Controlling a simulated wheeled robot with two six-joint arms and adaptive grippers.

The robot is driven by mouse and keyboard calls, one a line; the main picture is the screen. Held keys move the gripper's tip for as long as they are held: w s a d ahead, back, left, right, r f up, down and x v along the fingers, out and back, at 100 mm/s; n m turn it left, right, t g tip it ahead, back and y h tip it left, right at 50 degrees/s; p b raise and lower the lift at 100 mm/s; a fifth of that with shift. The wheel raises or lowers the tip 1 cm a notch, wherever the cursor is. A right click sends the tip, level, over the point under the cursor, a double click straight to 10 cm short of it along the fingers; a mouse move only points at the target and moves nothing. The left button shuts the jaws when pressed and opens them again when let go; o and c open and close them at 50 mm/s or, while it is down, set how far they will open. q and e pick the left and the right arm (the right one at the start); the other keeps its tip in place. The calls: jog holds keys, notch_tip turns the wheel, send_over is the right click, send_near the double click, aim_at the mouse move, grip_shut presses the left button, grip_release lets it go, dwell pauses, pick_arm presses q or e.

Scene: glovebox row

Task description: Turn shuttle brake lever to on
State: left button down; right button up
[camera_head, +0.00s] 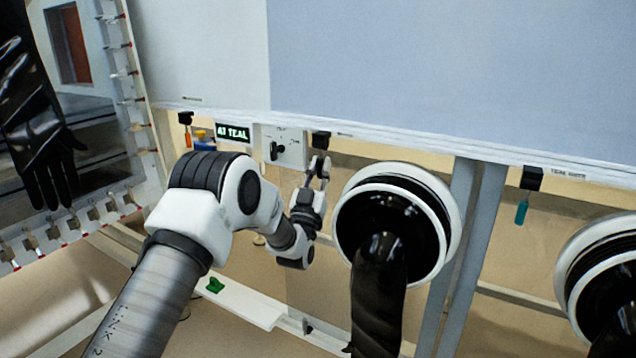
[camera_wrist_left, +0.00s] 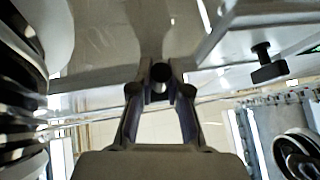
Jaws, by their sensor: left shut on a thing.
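A white box (camera_head: 284,147) with a black turn lever (camera_head: 275,151) hangs under the panel edge, beside a lit sign reading "A1 TEAL" (camera_head: 233,133). The black lever also shows at right in the left wrist view (camera_wrist_left: 267,66), apart from the fingers. My left gripper (camera_head: 318,169) is right of and below the box, just under a black bracket (camera_head: 321,140). In the left wrist view its fingers (camera_wrist_left: 160,88) are closed on a small dark round-ended piece (camera_wrist_left: 161,72). What this piece belongs to is unclear. My right gripper is out of view.
A round glove port (camera_head: 440,190) with a hanging black sleeve stands close right of my left gripper; another port (camera_head: 575,262) is at far right. An orange tag (camera_head: 187,138) and a teal tag (camera_head: 521,212) hang from brackets. A green piece (camera_head: 214,285) sits on a white rail below.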

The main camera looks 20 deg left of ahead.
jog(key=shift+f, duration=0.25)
pick_arm(q)
jog(key=c, duration=1.1)
grip_release()
jog(key=shift+w, duration=0.15)
jog(key=v, duration=1.2)
jog(key=shift+w+f, duration=0.1)
jog(key=shift+f, duration=0.1)
